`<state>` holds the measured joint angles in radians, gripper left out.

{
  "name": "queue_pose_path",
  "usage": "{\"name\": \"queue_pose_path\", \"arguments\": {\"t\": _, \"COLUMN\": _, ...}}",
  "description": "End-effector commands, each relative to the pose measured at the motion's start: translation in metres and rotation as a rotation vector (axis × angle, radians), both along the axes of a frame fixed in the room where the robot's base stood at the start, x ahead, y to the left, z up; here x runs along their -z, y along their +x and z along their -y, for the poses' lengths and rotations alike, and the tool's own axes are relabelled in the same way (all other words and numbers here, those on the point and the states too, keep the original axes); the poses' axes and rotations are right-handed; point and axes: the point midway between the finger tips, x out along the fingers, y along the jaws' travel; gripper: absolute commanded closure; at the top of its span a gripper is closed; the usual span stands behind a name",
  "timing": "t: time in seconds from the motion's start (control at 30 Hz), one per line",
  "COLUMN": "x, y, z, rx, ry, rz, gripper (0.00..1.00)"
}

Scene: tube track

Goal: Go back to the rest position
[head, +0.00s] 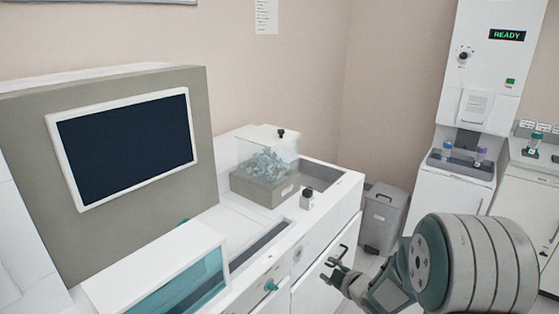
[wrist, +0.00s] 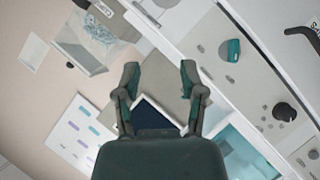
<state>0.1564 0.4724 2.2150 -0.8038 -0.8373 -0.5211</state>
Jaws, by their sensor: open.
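My gripper (head: 335,264) is at the end of my arm, at the lower right of the head view, in front of the white cabinet. It is open and empty. In the wrist view both fingers of the gripper (wrist: 160,68) stand apart with nothing between them. My arm's large grey-and-teal joint fills the lower right of the head view and hides part of the floor.
A bench holds a dark screen (head: 126,147), a clear lidded box (head: 266,165) and a small dark-capped bottle (head: 307,198). A grey bin (head: 383,215) stands beyond it. A white machine reading READY (head: 506,35) and capped tubes (head: 481,154) are at right.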

Motion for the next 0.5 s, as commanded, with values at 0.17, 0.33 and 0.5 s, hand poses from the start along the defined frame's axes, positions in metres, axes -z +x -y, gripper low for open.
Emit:
{"name": "queue_pose_path", "arguments": {"t": 0.17, "x": -0.052, "y": -0.012, "z": 0.022, "rx": 0.204, "ry": -0.018, "rz": -0.082, "gripper": 0.47}}
{"name": "queue_pose_path", "arguments": {"t": 0.33, "x": -0.092, "y": -0.04, "z": 0.04, "rx": 0.401, "ry": 0.014, "rz": -0.173, "gripper": 0.47}}
{"name": "queue_pose_path", "arguments": {"t": 0.5, "x": -0.125, "y": -0.083, "z": 0.051, "rx": 0.583, "ry": 0.085, "rz": -0.272, "gripper": 0.47}}
